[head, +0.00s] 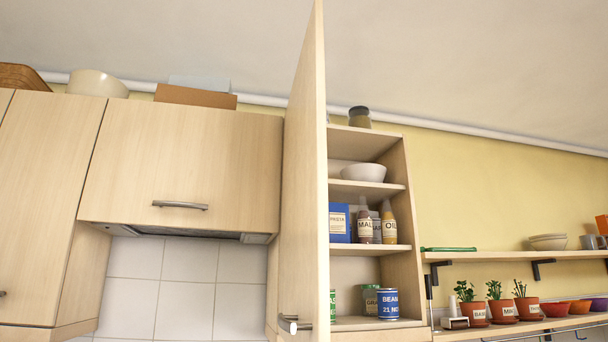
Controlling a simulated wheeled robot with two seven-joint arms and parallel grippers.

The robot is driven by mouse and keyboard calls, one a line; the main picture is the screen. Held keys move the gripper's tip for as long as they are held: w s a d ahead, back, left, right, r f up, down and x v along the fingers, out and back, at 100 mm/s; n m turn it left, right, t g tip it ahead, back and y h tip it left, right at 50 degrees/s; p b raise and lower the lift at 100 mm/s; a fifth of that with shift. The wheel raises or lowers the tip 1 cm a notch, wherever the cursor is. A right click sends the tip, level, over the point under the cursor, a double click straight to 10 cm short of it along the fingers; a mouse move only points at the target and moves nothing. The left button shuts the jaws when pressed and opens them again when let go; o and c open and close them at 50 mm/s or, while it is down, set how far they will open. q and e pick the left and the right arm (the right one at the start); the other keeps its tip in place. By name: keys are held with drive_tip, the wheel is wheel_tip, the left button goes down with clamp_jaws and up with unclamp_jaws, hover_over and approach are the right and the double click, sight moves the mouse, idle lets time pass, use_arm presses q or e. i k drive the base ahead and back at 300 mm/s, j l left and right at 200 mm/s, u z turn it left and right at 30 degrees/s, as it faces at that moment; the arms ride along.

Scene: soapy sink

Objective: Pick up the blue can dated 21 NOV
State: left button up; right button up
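The blue can (388,304) stands upright on the lowest visible shelf of the open wall cabinet (398,262). Its white label reads "BEAN" and "21 NO", with the end of the text out of sight around the curve. A green can (333,305) stands on the same shelf to the left, partly hidden by the open cabinet door (305,180). A green-labelled jar (370,299) stands between them, just behind the blue can. Neither of my grippers is in view.
The door stands open toward me, left of the shelves, with a metal handle (293,325) low down. Bottles (389,222), a blue box (340,223) and a bowl (364,172) fill the upper shelves. Potted herbs (500,303) stand on an open shelf at right.

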sight(388, 298)
drive_tip(key=i+l, duration=0.4)
drive_tip(key=i, duration=0.2)
drive_tip(key=l+u, duration=0.4)
drive_tip(key=l, duration=1.85)
drive_tip(key=u, duration=0.05)
